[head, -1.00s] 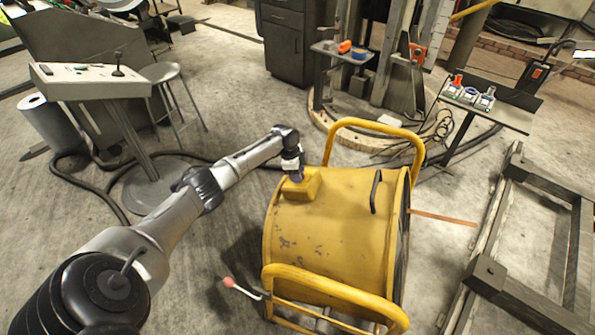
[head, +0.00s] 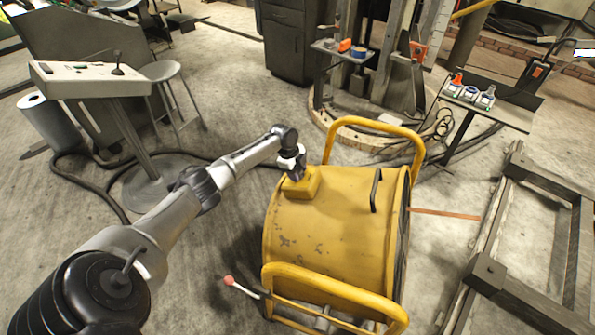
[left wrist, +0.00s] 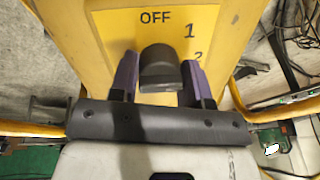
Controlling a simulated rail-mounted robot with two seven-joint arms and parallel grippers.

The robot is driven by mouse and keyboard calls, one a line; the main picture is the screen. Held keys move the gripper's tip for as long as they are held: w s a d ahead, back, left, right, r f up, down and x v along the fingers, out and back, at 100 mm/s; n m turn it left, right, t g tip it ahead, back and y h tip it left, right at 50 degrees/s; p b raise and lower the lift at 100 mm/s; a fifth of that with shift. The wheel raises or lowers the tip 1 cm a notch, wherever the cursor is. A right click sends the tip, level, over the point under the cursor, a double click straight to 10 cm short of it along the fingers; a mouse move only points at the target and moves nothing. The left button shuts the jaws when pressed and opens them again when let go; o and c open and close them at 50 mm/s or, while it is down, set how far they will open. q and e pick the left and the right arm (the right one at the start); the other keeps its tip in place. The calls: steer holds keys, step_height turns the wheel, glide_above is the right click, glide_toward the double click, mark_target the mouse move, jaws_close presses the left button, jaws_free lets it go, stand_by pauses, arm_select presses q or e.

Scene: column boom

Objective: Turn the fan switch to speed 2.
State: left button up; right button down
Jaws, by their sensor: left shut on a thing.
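The yellow drum fan (head: 330,235) stands on the floor between tube handles. The yellow switch box (head: 302,186) sits on top of its left side. In the left wrist view the switch's yellow face (left wrist: 205,20) carries OFF at the top, 1 to its right and 2 lower right. The dark round knob (left wrist: 160,72) sits below OFF. My left gripper (head: 297,174) points down at the box. In the left wrist view its purple fingers (left wrist: 159,58) are on either side of the knob, shut on it. The knob's pointer cannot be made out. My right gripper is not in view.
A yellow handle (head: 375,126) rises behind the drum, another (head: 335,288) in front. A red-tipped lever (head: 229,281) sticks out at the lower left. A control console (head: 90,80) and a stool (head: 163,70) stand at left. Dark hoses lie on the floor.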

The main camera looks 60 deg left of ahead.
arm_select(q)
steer(key=o, duration=0.9)
steer(key=shift+s, duration=0.1)
steer(key=shift+p+v, duration=1.8)
steer(key=shift+v, duration=5.1)
